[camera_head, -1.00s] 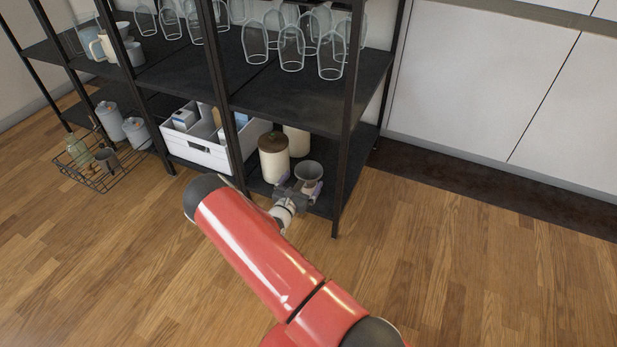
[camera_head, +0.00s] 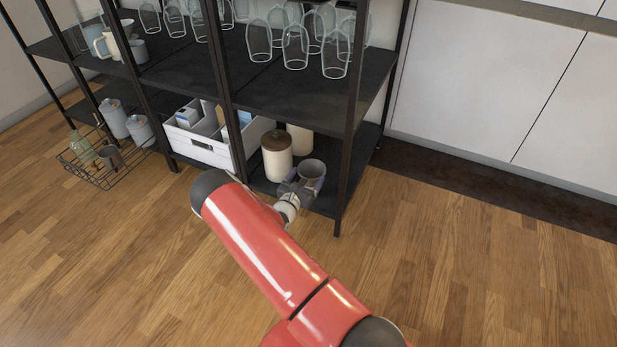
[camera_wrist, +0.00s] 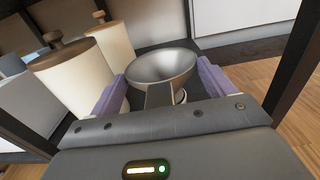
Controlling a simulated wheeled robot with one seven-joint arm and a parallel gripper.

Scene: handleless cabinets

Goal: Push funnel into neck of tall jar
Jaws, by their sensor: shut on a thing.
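The grey metal funnel (camera_wrist: 162,71) has a wide round mouth facing up and a narrower body below. My gripper (camera_wrist: 160,92) has lilac fingers on both sides of it and is shut on it. In the head view, the funnel (camera_head: 312,169) is at the front right of the bottom shelf, with my gripper (camera_head: 303,184) reaching in from the front. A small pale rounded edge shows just behind the funnel's lower part in the wrist view. I cannot tell whether it is the tall jar's neck. The funnel's lower end is hidden.
A cream canister with a wooden lid (camera_head: 277,158) stands left of the funnel, another (camera_head: 299,139) behind it. A white box (camera_head: 200,148) is farther left. A black shelf post (camera_head: 348,150) rises close on the right. Glasses (camera_head: 295,45) stand on the shelf above.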

